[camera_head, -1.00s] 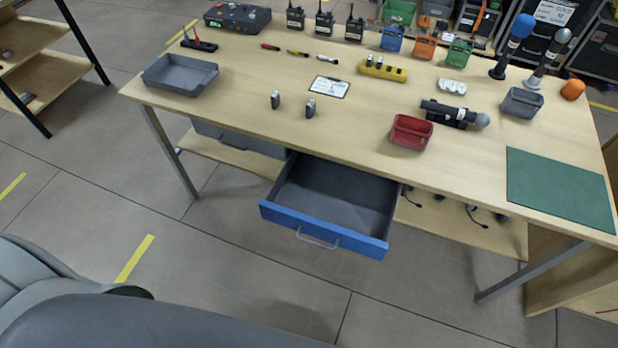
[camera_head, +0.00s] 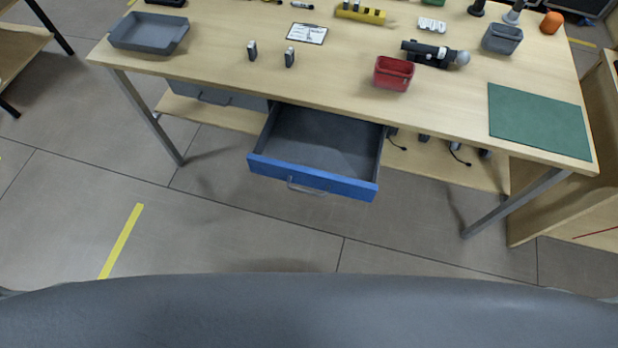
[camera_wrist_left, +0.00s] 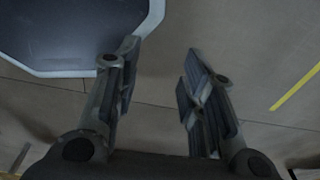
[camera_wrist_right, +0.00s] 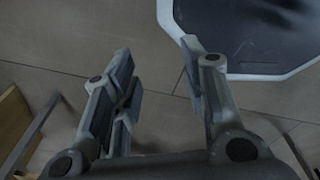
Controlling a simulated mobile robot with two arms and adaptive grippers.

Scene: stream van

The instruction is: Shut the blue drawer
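The blue drawer (camera_head: 312,177) hangs open under the front of the wooden table, pulled out towards me. Its blue front carries a metal bar handle (camera_head: 306,188), and its grey inside (camera_head: 320,140) looks empty. My left gripper (camera_wrist_left: 158,68) is open and empty above the floor in the left wrist view. My right gripper (camera_wrist_right: 158,62) is open and empty above the floor in the right wrist view. Neither gripper shows in the head view, and neither is at the drawer.
A closed grey drawer (camera_head: 222,97) sits left of the blue one. The table (camera_head: 210,75) bears a grey tray (camera_head: 150,33), a red bin (camera_head: 393,73), a microphone (camera_head: 432,53) and a green mat (camera_head: 538,120). Table legs stand on both sides. The floor before the drawer is clear.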

